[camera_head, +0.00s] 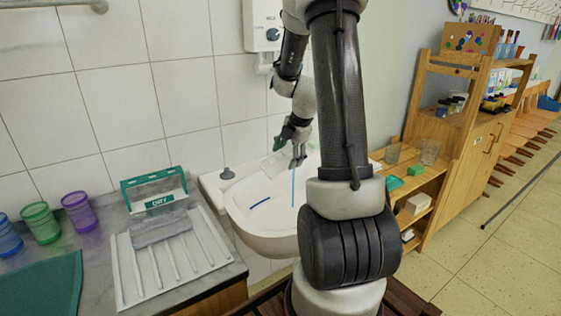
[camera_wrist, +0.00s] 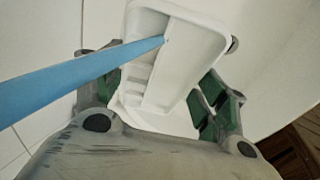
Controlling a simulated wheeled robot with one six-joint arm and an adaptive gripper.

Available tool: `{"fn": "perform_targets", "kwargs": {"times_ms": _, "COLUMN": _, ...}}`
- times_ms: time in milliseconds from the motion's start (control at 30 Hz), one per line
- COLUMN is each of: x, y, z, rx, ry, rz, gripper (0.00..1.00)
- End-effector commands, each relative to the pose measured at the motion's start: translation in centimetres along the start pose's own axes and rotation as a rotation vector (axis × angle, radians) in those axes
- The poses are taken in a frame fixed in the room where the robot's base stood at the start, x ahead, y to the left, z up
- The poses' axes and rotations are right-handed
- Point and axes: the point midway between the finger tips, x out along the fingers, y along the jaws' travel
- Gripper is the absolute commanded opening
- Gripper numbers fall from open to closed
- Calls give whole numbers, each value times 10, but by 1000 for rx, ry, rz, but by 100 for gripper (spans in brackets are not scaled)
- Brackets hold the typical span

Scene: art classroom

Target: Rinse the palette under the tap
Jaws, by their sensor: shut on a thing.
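My gripper (camera_head: 291,150) is over the white washbasin (camera_head: 246,225) and shut on the white palette (camera_wrist: 178,70). In the wrist view the palette is tilted between the green-padded fingers, with its raised dividers showing. In the head view the palette (camera_head: 275,164) is pale and partly hidden by my gripper. A light blue stream (camera_wrist: 80,76) runs from the left in the wrist view and its end appears to meet the palette. In the head view the stream (camera_head: 293,186) falls straight down below my gripper into the basin. The tap's spout cannot be made out.
A dark blue stick-like thing (camera_head: 260,200) lies in the basin. Left of it are a ribbed white drainer (camera_head: 133,285), a green-topped holder marked DRY (camera_head: 155,183) and coloured cups (camera_head: 79,212). A white heater (camera_head: 263,25) hangs above. A wooden shelf (camera_head: 433,190) stands right.

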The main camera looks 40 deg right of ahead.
Motion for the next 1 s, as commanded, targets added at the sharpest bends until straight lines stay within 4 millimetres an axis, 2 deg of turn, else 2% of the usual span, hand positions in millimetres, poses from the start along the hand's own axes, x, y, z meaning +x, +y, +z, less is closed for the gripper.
{"fn": "perform_targets", "kwargs": {"times_ms": 800, "x": -15, "y": -43, "z": -51, "rx": -1, "ry": -1, "rz": 3, "gripper": 49}}
{"fn": "perform_targets", "kwargs": {"times_ms": 1000, "x": -17, "y": -49, "z": -58, "rx": 0, "ry": -2, "rz": 3, "gripper": 49}}
